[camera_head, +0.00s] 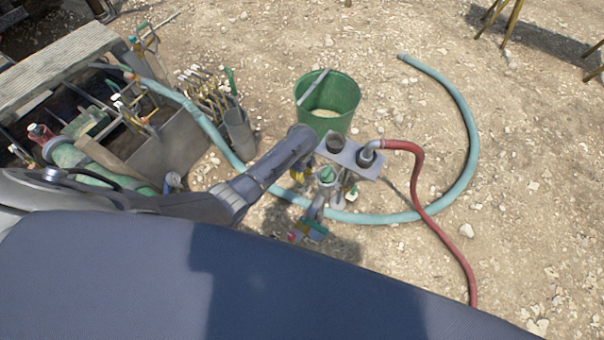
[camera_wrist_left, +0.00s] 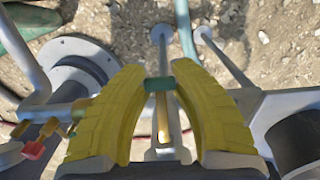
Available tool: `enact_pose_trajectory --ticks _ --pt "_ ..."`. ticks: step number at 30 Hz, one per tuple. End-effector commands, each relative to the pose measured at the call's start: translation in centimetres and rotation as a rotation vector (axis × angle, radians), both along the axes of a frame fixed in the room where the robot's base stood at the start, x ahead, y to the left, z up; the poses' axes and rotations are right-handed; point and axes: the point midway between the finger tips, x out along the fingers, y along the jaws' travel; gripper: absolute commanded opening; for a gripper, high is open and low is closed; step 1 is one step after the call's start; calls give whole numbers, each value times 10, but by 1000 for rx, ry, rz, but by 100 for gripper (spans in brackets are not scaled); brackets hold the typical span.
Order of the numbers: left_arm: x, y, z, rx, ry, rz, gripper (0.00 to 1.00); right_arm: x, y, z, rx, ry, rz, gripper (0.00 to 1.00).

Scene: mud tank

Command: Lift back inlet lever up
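My left gripper (camera_head: 300,176), with yellow fingers, is down beside a grey metal stand (camera_head: 350,155) in the head view. In the left wrist view its two fingers (camera_wrist_left: 160,84) stand apart, one on each side of a short green piece with a metal stem (camera_wrist_left: 160,84). The green piece spans the gap, but I cannot tell whether both fingers press on it. Small brass and red valve parts (camera_wrist_left: 35,150) lie to the left of the fingers. Fittings with green and red parts (camera_head: 308,230) sit at the stand's near side. I cannot make out which lever is the back inlet one.
A green bucket (camera_head: 328,100) stands just behind the stand. A red hose (camera_head: 425,190) runs from the stand to the lower right. A teal hose (camera_head: 470,130) curves over the gravel. Tools in a grey holder (camera_head: 238,130) stand at the left. Open gravel lies to the right.

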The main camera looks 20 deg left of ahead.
Motion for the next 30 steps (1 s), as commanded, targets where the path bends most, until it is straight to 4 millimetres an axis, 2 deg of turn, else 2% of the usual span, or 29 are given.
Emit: enact_pose_trajectory --ticks 1,5,17,30 --pt "0 0 0 0 0 0 15 0 0 0 0 0 0 100" --pt "0 0 0 0 0 0 0 0 0 0 0 0 0 100" --pt "0 1 2 0 0 0 0 0 0 0 0 0 0 100" --pt "2 7 13 -1 -1 0 0 0 0 0 0 0 0 100"
